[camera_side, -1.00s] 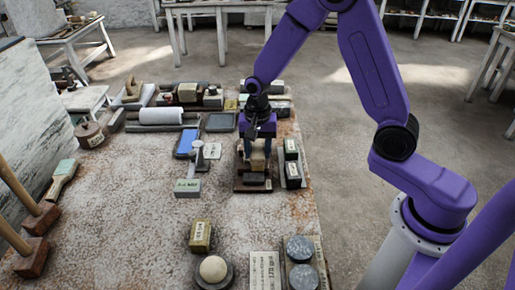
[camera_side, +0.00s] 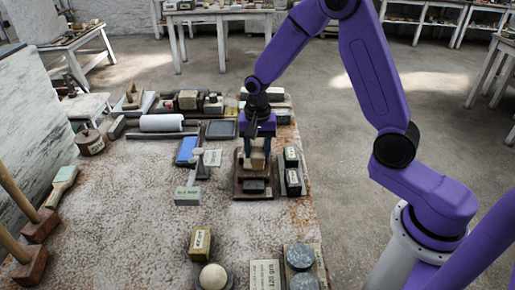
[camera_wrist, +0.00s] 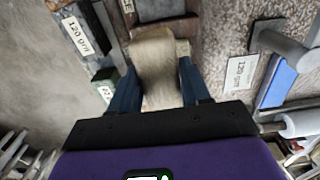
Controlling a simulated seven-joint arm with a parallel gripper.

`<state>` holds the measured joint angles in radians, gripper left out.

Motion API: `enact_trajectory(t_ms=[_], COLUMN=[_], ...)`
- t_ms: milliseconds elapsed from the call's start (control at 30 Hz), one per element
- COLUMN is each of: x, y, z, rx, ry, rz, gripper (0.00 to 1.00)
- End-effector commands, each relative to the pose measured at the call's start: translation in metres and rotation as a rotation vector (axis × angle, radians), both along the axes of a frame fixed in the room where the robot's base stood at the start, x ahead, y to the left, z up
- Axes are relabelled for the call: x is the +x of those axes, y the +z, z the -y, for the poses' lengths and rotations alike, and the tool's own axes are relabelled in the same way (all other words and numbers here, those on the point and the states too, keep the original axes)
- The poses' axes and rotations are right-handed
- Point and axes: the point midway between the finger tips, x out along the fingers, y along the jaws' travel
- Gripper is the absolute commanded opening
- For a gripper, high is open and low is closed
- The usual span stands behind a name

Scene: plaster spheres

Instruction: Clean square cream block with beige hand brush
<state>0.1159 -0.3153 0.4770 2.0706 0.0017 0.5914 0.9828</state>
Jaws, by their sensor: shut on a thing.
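My gripper (camera_side: 257,151) is over the dark wooden board (camera_side: 254,196) near the right side of the table. Its blue fingers are shut on the beige hand brush (camera_wrist: 154,62), which shows between them in the wrist view. In the side view the brush (camera_side: 258,158) is small and partly covered by the fingers. A pale cream surface, seemingly the square cream block (camera_wrist: 183,47), shows just beside and beneath the brush. Most of it is hidden, and I cannot tell whether the brush touches it.
A dark block (camera_side: 254,186) sits at the board's near end. Dark labelled blocks (camera_side: 292,170) stand close on the right. A grey-green block with a handle (camera_side: 188,196) and a blue pad (camera_side: 187,149) lie left. The table's middle left is clear.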

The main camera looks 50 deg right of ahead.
Motion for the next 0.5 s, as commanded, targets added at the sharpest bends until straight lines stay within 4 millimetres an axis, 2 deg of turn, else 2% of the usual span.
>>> enact_trajectory(t_ms=[500], x=[-0.0001], y=[-0.005], z=[0.0], rx=[0.0], ry=[0.0], rz=[-0.001], gripper=[0.22])
